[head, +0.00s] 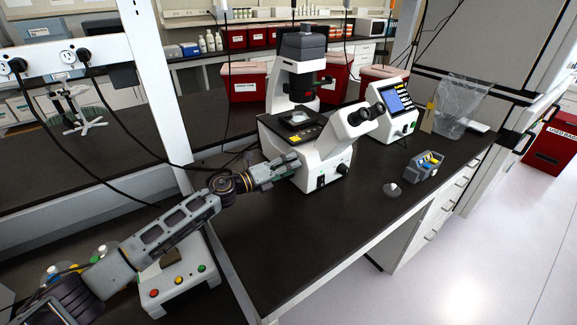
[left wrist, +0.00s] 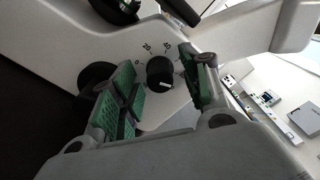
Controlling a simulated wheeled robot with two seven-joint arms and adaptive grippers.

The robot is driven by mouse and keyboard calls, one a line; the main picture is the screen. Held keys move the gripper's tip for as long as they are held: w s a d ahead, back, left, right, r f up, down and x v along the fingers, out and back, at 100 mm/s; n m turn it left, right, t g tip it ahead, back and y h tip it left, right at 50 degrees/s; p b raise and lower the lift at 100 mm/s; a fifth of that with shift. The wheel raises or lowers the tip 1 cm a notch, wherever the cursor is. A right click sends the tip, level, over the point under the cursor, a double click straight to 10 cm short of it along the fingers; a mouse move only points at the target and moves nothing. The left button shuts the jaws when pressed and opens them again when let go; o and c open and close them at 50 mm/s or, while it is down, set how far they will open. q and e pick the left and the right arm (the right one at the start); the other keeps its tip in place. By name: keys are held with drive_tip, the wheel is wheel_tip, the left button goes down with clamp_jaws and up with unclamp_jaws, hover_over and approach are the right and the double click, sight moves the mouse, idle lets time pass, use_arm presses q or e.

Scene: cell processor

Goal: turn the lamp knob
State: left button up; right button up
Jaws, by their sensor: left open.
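A white microscope (head: 325,150) with a dark stage and tall lamp column stands on the black bench. In the left wrist view, a round black knob (left wrist: 160,73) with a white pointer line sits on the microscope's pale side panel, beside a printed scale showing 0, 20 and 40. My left gripper (head: 284,172) reaches the near left side of the microscope base. Its green-padded fingers (left wrist: 163,88) are open, one on each side of the knob in the picture. I cannot tell whether they touch it. In the head view I cannot make out this knob near my gripper. My right gripper is in neither view.
A screen unit (head: 399,108) stands behind the microscope, and a small grey rack (head: 424,165) lies to its right. A control box (head: 172,280) with coloured buttons is at the lower left. Black cables hang at left. The bench's front is mostly clear.

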use_arm(q)
drive_tip(key=v, duration=1.2)
idle(0.3)
idle(0.4)
drive_tip(key=shift+s+f, duration=0.1)
drive_tip(key=shift+f, duration=0.05)
